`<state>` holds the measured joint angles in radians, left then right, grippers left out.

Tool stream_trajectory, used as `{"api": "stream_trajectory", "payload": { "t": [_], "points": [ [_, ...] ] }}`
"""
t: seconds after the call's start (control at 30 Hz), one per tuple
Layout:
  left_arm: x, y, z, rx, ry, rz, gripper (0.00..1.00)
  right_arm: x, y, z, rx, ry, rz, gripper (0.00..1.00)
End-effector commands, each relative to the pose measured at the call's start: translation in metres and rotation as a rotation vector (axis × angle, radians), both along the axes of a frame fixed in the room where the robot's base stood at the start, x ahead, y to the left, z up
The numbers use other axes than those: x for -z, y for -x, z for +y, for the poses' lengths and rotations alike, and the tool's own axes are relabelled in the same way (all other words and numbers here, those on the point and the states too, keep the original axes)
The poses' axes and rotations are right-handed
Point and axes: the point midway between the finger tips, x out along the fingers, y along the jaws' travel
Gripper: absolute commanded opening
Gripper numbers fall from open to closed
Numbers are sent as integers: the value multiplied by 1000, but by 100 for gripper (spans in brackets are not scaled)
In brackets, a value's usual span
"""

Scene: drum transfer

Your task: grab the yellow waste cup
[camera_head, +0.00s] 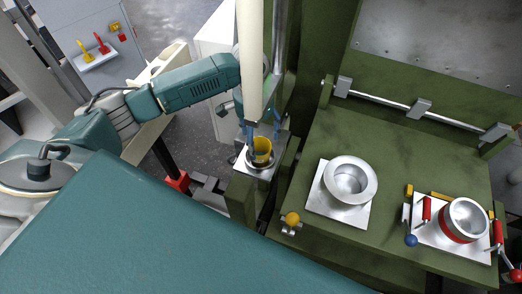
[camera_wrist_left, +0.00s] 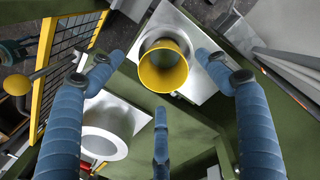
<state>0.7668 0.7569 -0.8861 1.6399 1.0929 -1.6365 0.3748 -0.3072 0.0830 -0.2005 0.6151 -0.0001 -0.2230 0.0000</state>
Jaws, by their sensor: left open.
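The yellow waste cup (camera_head: 262,150) stands in a round holder on a small metal plate (camera_head: 281,143), on top of a green post left of the workbench. In the left wrist view the cup (camera_wrist_left: 163,86) shows its open mouth and yellow inside. My left gripper (camera_head: 263,132) is open just above the cup. Its blue fingers (camera_wrist_left: 157,90) are spread around the cup in the left wrist view, with no clear contact. A pale vertical column partly hides the gripper in the head view. My right gripper is not in view.
A pale vertical column (camera_head: 249,60) stands right by the gripper. The green workbench (camera_head: 400,150) to the right holds a flanged metal ring (camera_head: 350,182) on a plate and a red-banded metal cup (camera_head: 465,220) with clamps. A yellow knob (camera_head: 292,219) sits at the bench's front edge.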

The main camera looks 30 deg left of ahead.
Motion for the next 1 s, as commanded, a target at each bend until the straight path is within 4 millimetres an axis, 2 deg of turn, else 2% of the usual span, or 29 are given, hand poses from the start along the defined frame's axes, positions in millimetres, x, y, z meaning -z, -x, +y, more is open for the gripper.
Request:
{"api": "stream_trajectory", "payload": {
  "t": [0.13,0.3,0.57,0.6,0.77,1.0],
  "points": [
    [18,5,1,-1,-1,5,76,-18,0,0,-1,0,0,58],
    [42,5,-1,0,0,1,76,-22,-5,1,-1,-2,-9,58],
    [47,4,-1,1,-1,-1,76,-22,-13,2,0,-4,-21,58],
    [47,4,-1,1,-1,-1,74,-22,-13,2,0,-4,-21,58],
    [47,4,-1,1,-1,-1,42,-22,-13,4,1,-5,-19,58],
    [47,5,-1,1,-1,0,40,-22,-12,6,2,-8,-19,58]
  ]
}}
